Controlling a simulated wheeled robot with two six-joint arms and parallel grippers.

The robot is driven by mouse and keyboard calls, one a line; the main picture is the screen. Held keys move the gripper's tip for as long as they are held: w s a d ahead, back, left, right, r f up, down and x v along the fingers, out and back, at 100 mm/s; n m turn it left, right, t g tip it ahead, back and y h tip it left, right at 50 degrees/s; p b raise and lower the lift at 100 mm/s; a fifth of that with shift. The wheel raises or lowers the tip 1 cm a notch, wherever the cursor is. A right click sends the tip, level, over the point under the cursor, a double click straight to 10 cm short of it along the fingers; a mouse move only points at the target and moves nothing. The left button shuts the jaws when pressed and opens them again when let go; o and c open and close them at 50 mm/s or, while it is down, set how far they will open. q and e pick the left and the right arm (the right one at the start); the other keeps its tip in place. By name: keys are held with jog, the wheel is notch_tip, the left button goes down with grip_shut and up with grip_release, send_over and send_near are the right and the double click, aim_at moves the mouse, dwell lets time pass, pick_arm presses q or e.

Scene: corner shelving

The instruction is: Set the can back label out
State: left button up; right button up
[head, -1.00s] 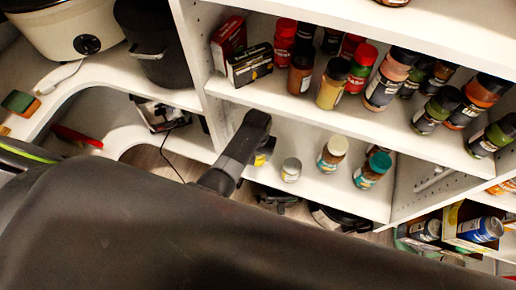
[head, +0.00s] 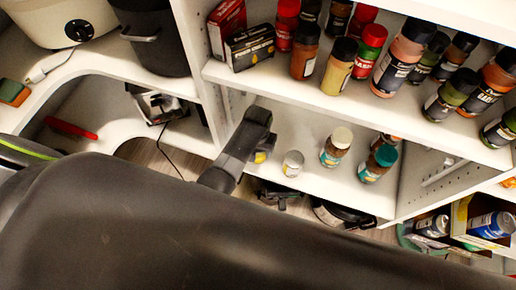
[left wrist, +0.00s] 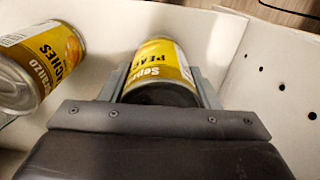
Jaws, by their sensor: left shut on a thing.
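My left gripper (left wrist: 160,88) is shut on a yellow can (left wrist: 160,62). In the left wrist view the can lies between the fingers, and part of its label lettering shows; its lower end is dark. In the head view my left gripper (head: 258,140) is over the lower shelf at its left end, and only a small yellow bit of the can (head: 261,157) shows beside the fingers. I cannot tell whether the can touches the shelf. A second yellow can (left wrist: 38,62) with a lettered label stands left of the gripper in the wrist view. My right gripper is not in view.
A pale-lidded container (head: 293,163) stands just right of the gripper on the lower shelf (head: 305,125). The upper shelf holds several spice bottles. A perforated side panel (left wrist: 283,85) is close to the gripper.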

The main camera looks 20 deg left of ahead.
pick_arm(q)
jog(key=shift+f, duration=0.25)
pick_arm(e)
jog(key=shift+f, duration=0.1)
pick_arm(q)
jog(key=o, duration=1.4)
jog(key=shift+r, duration=0.35)
notch_tip(320, 180, up, 10)
jog(key=p, duration=0.3)
jog(key=shift+r, duration=0.65)
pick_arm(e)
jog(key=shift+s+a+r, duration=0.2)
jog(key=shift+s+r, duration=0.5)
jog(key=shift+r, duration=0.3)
pick_arm(q)
jog(key=shift+s+f, duration=0.1)
